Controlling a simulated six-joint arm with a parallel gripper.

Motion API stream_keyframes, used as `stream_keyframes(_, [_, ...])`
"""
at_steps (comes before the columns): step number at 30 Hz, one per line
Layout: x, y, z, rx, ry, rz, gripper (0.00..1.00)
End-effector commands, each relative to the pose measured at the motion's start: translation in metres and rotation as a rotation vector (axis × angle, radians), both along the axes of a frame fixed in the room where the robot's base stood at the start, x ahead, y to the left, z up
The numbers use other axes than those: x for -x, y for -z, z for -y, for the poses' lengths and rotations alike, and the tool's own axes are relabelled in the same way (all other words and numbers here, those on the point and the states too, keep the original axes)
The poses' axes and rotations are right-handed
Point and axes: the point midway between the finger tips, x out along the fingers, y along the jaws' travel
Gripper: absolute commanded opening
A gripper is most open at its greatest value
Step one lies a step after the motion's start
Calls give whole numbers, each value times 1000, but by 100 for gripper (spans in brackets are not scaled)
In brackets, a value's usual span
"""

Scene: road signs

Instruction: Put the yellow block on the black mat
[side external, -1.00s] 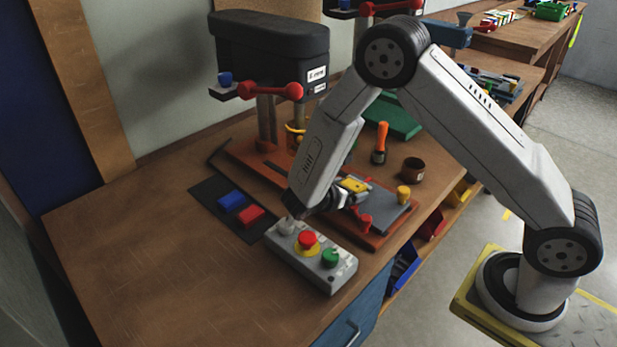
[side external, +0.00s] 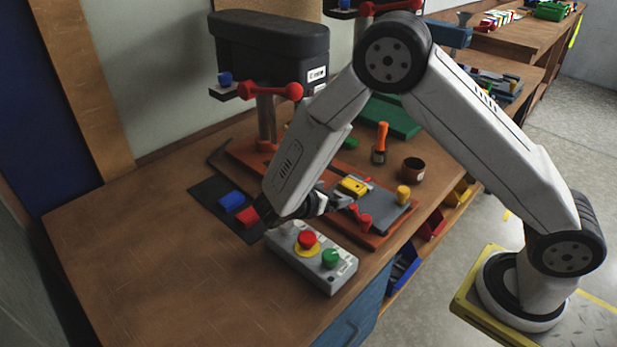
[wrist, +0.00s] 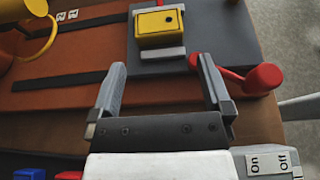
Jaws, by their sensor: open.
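The yellow block (side external: 353,186) lies on a grey plate (side external: 385,214) of the drill press's base. In the wrist view the yellow block (wrist: 158,26) sits just beyond my fingertips, between their lines and apart from them. My gripper (wrist: 162,66) is open and empty; in the side view it (side external: 338,196) is at the near left of the block, partly hidden by my arm. The black mat (side external: 205,190) lies flat on the bench to the left, bearing a blue block (side external: 231,201) and a red block (side external: 248,217). My arm hides part of the mat's right side.
A control box (side external: 340,268) with red and green buttons stands close below my gripper. A red handle (side external: 360,217) and a yellow knob (side external: 403,194) flank the plate. The drill press (side external: 270,50) rises behind. The bench's front left is clear.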

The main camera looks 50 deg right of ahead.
Motion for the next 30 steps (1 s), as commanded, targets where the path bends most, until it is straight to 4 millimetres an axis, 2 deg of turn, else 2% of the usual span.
stream_keyframes(6, [0, -3, -7, -1, -1, 0, 100])
stream_keyframes(25, [0, -3, -6, -3, 1, -2, 100])
stream_keyframes(30, [2, -3, 0, -41, 25, -29, 100])
